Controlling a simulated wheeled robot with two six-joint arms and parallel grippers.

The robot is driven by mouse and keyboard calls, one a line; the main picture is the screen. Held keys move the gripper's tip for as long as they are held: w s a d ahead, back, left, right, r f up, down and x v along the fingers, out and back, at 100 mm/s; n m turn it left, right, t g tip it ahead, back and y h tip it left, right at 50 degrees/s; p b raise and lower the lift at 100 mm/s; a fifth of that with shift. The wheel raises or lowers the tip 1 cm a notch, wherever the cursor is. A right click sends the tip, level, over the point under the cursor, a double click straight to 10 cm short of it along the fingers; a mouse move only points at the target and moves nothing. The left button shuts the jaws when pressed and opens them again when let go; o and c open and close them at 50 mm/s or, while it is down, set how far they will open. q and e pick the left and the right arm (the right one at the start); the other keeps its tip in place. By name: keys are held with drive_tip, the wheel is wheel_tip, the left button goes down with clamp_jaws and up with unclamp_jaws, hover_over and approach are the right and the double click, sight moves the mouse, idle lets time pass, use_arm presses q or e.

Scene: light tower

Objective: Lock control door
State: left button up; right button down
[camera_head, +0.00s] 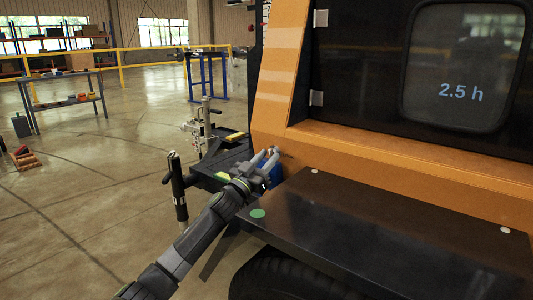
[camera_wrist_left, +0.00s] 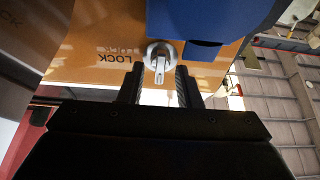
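My left gripper (camera_head: 266,157) reaches the orange side of the machine, just behind the dark step. In the left wrist view, its two dark fingers (camera_wrist_left: 160,88) stand apart. A round silver lock (camera_wrist_left: 160,55) with a short lever or key is on the orange panel (camera_wrist_left: 85,65), ahead of the fingers. The lever's end lies between the fingertips, with a gap on each side. The word LOCK (camera_wrist_left: 115,58) shows upside down on the panel beside it. My right gripper is not in view.
The black step (camera_head: 390,225) projects below and right of the gripper. A tool stand (camera_head: 204,125) is behind it; open floor (camera_head: 90,190) lies left.

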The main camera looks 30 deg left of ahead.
use_arm(q)
drive_tip(key=shift+w, duration=0.1)
clamp_jaws()
